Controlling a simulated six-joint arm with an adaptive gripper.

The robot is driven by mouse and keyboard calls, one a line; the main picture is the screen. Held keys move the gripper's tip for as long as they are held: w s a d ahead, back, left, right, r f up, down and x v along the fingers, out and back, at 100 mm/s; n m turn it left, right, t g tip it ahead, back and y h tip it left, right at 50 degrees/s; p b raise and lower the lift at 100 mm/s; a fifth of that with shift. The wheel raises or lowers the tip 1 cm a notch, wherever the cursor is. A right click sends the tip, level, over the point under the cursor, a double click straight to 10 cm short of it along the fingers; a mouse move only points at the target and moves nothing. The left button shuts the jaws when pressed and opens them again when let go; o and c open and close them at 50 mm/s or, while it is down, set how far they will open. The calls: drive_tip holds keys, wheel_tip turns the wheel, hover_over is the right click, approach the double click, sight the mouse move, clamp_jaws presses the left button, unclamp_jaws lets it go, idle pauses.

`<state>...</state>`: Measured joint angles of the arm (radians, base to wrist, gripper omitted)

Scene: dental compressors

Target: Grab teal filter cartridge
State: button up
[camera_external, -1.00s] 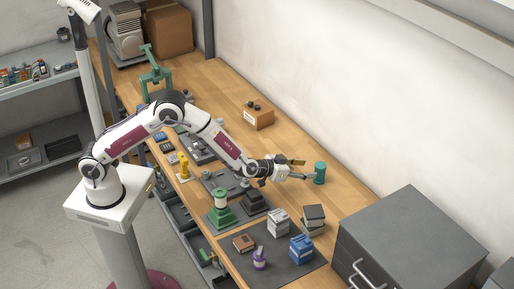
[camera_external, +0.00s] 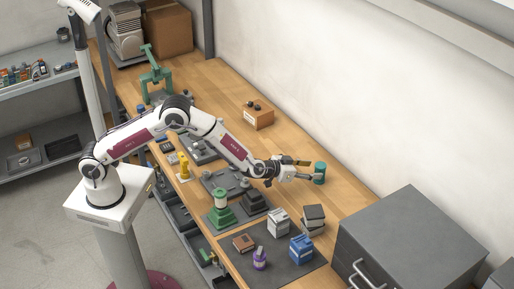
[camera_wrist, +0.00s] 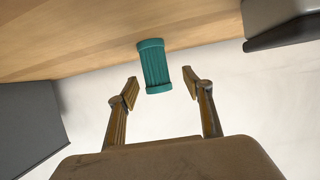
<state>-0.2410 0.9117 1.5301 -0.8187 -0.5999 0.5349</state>
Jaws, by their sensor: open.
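The teal filter cartridge (camera_external: 319,173) stands upright on the wooden bench near the wall, at the right of the external view. In the wrist view the cartridge (camera_wrist: 154,66) is a ribbed teal cylinder with a rim at each end. It shows beyond and between my fingertips. My gripper (camera_external: 308,169) is level, open and empty, with its fingers pointing at the cartridge. In the wrist view the open fingers (camera_wrist: 161,90) lie on either side of the cartridge's line. I cannot tell how far the fingertips reach along its sides.
A grey drawer cabinet (camera_external: 412,240) stands right of the cartridge. A dark mat (camera_external: 283,270) in front holds a blue block (camera_external: 301,249), a purple bottle (camera_external: 260,259) and other parts. A wooden box (camera_external: 258,118) sits farther back. The bench around the cartridge is clear.

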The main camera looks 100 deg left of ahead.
sight(320, 171)
drive_tip(key=shift+w+a+f, duration=0.25)
drive_tip(key=shift+w+f, duration=0.1)
drive_tip(key=shift+w, duration=0.15)
drive_tip(key=shift+w+a+f, duration=0.2)
drive_tip(key=shift+w+f, duration=0.1)
drive_tip(key=shift+w, duration=0.2)
drive_tip(key=shift+x, duration=1.15)
drive_tip(key=c, duration=1.2)
